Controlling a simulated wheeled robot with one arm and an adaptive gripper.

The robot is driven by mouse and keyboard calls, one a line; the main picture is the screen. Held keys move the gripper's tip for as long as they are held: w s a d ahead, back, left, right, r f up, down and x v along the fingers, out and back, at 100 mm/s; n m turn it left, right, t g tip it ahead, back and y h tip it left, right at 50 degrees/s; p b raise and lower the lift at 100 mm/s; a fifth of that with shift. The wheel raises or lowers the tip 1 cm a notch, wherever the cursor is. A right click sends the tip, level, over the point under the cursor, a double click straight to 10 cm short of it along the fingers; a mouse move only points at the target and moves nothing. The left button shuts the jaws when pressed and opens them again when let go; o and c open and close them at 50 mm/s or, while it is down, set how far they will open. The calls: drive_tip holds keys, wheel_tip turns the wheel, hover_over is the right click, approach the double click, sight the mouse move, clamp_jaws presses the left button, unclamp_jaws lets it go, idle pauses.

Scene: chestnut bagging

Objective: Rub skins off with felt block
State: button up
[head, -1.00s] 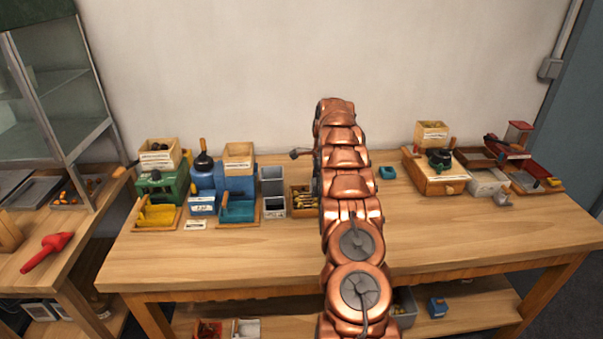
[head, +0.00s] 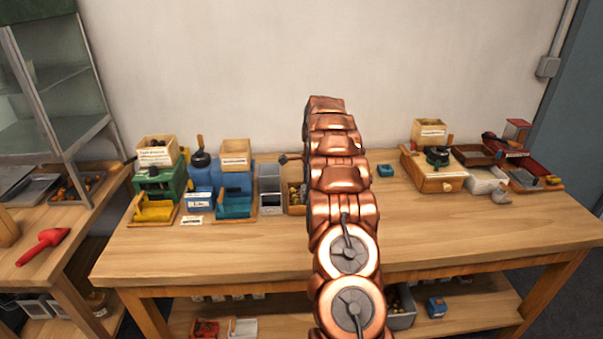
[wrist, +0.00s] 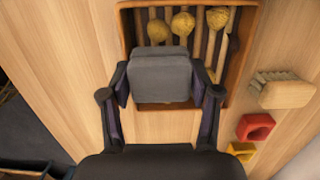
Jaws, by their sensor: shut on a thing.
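In the wrist view my gripper (wrist: 160,92) is shut on a grey felt block (wrist: 160,72), with one finger at each side. The block is over the near part of a wooden tray (wrist: 122,35) with slats across its floor. In the head view the tray (head: 290,208) shows partly left of my arm, which hides the felt block and most of my gripper.
In the wrist view a brush (wrist: 284,92), a red block-like piece (wrist: 256,127) and a yellow one (wrist: 241,150) lie right of the tray. In the head view blue and green machines (head: 160,182) stand left, and a wooden box (head: 432,172) stands right. The front tabletop is clear.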

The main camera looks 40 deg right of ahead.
drive_tip(key=shift+w+a, duration=0.45)
drive_tip(key=shift+w, duration=0.1)
drive_tip(key=shift+w+a+f, duration=0.1)
drive_tip(key=shift+w+a, duration=0.25)
drive_tip(key=shift+a, duration=0.25)
drive_tip(key=shift+d+r+p, duration=0.1)
drive_tip(key=shift+r+p, duration=1)
drive_tip(key=shift+r, duration=3.1)
